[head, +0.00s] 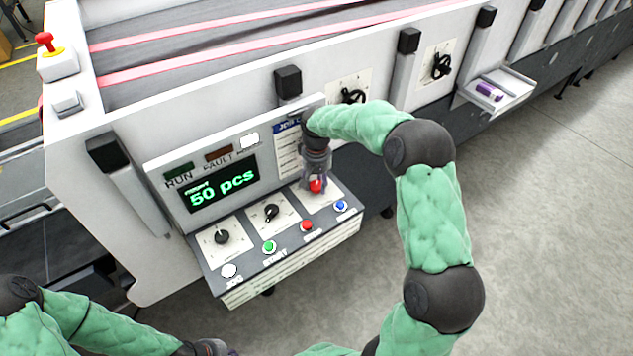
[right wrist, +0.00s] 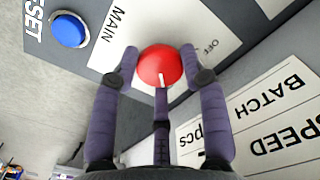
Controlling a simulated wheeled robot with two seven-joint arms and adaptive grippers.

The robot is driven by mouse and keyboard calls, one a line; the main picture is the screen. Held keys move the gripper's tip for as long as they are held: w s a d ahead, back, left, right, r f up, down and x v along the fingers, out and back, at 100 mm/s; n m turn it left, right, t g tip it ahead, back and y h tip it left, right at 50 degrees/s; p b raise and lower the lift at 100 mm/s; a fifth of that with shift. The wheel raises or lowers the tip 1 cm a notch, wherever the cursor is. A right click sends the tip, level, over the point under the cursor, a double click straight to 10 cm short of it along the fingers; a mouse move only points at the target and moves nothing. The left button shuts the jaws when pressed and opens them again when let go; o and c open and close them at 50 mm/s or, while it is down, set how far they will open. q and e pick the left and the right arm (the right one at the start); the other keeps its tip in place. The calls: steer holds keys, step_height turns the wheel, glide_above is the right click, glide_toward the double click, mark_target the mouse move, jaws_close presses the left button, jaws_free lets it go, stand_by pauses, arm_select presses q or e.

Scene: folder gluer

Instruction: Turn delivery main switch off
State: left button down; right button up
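The delivery main switch is a red round knob (head: 316,186) on a white plate at the right of the sloped control panel. In the right wrist view the knob (right wrist: 160,66) has a white pointer line aimed toward the picture's bottom. "MAIN" is printed to its left and "OFF" to its upper right. My right gripper (right wrist: 160,62) has its fingers around the knob, one on each side and one below. The fingertips are very close to it; contact cannot be made out. My left gripper (head: 213,347) shows only partly at the bottom edge, its fingers out of sight.
The panel has two black knobs (head: 271,213), a green button (head: 269,247), a red button (head: 306,226), a blue button (head: 341,206) and a white button (head: 229,270). The display (head: 222,185) reads 50 pcs. A tray (head: 497,90) holds a purple item. Floor at right is clear.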

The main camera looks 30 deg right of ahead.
steer(key=shift+n, duration=0.3)
steer(key=n+p, duration=0.1)
steer(key=n, duration=0.2)
steer(key=shift+n+p, duration=0.3)
steer(key=shift+p, duration=0.1)
steer(key=n+p, duration=0.1)
steer(key=n, duration=0.3)
steer(key=n+p, duration=0.2)
steer(key=n, duration=0.3)
steer(key=shift+n, duration=0.4)
steer(key=shift+n+p, duration=0.8)
steer(key=shift+n, duration=1.1)
steer(key=o, duration=1.2)
steer(key=shift+c, duration=0.2)
